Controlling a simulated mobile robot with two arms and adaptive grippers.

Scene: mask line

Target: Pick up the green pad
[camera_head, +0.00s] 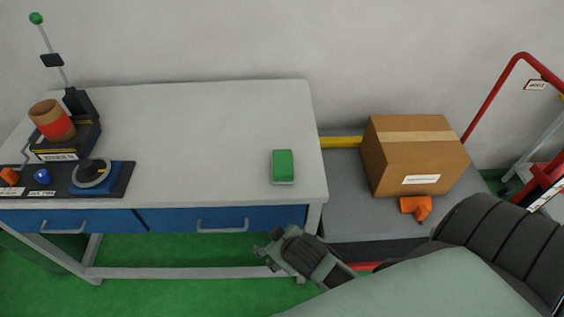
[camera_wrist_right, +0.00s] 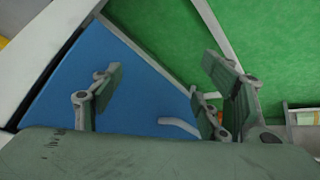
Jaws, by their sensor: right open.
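The green pad (camera_head: 283,165) lies on the white tabletop (camera_head: 210,130) near its right front edge, with a pale layer showing under its green top. My right gripper (camera_head: 268,252) is in front of the table, below and apart from the pad, near the drawer fronts. In the right wrist view my right gripper (camera_wrist_right: 160,90) is open, its fingers wide apart with nothing between them. That view looks past the blue drawer front (camera_wrist_right: 100,75) to the green floor, and the pad is not in it. My left gripper is not in view.
A brown-and-red cylinder (camera_head: 52,120) on a black device, a dial unit (camera_head: 92,175) and a green-topped pole (camera_head: 36,18) stand at the table's left. Right of the table, a cardboard box (camera_head: 415,155) and an orange tool (camera_head: 416,206) rest on a grey platform. The table's middle is clear.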

